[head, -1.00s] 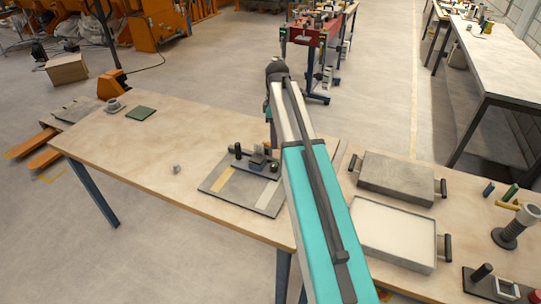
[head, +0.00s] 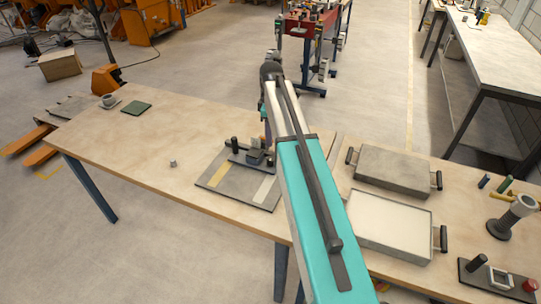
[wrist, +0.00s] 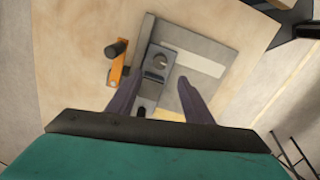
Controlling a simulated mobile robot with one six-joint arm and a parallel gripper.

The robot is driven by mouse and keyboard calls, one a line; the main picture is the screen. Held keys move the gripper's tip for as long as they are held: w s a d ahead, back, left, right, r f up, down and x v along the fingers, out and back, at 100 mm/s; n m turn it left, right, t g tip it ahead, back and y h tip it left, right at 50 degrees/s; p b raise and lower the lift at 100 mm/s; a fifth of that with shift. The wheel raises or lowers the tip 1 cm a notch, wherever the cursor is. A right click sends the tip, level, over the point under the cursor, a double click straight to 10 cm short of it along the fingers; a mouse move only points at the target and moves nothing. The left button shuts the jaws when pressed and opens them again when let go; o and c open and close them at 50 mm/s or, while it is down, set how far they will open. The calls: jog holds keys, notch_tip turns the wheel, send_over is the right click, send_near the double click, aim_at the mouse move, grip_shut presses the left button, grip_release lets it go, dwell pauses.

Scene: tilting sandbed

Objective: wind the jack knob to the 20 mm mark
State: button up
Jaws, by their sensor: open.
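A flat grey plate (head: 216,178) with a pale strip and a yellowish strip lies on the wooden table, partly behind my arm. A small grey block (head: 256,155) and a black upright post (head: 234,145) stand at its far edge. In the wrist view the block (wrist: 155,76) shows a round dark feature on top, perhaps the jack knob (wrist: 160,61); I cannot tell for sure. My gripper (wrist: 161,77) is open, its two dark fingers spread to either side of the block in this view. Contact cannot be told. No 20 mm mark is readable.
An orange piece with a black cylinder (wrist: 116,48) sits left of the block in the wrist view. Right of my arm are a lidded-looking grey tray (head: 393,170) and a white-filled tray (head: 390,225).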

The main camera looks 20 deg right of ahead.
aim_at(271, 159)
jog(key=shift+f+p, duration=1.75)
jog(key=shift+f, duration=4)
jog(key=c, duration=1.1)
jog(key=shift+o, duration=0.2)
jog(key=shift+a, duration=0.15)
